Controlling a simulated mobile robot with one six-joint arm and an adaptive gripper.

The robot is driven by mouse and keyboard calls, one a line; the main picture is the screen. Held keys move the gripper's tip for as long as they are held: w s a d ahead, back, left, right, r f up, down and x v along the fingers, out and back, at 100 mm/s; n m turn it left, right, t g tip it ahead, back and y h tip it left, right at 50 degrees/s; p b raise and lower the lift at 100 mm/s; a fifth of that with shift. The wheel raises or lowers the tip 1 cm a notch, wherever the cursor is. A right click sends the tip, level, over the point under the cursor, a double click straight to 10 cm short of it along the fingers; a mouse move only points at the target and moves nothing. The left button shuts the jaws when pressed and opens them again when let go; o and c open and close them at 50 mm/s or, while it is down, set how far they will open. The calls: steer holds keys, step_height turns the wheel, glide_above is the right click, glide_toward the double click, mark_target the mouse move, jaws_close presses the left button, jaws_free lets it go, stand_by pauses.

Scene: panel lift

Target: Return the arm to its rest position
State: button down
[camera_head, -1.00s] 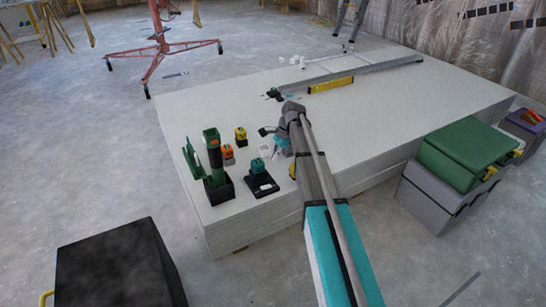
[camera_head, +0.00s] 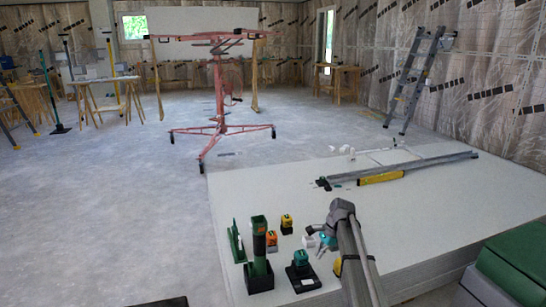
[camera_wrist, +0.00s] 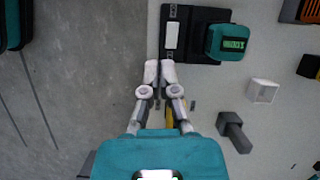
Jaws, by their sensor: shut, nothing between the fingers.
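My arm (camera_head: 358,262) reaches forward from the bottom of the head view over the near part of a stack of pale panels (camera_head: 410,210). My gripper (camera_wrist: 160,68) is shut and empty in the wrist view, fingertips together. In the head view it is small and partly hidden by the wrist. It hangs beside a black charger (camera_head: 304,280) with a teal battery (camera_head: 301,258) on it. In the wrist view the battery (camera_wrist: 230,42) lies right of the fingertips. I cannot tell the gripper's exact height above the panels.
A green tool in a black holder (camera_head: 259,270) and small orange (camera_head: 271,238) and yellow (camera_head: 287,222) items stand left of the gripper. A yellow level (camera_head: 381,178) lies farther back. A green case (camera_head: 520,262) is at right. A red panel lift (camera_head: 218,100) stands behind on open floor.

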steer(key=s+a+r+n+t+h+p, duration=0.1)
steer(key=s+n+h+p, duration=0.1)
steer(key=s+n, duration=0.75)
steer(key=s+a+r+n+h+p, duration=0.15)
steer(key=s+n, duration=0.25)
steer(key=s, duration=1.1)
step_height(320, 180, up, 37)
steer(key=p, duration=3.7)
steer(key=shift+d+f+h, duration=0.2)
steer(key=shift+d+h, duration=0.15)
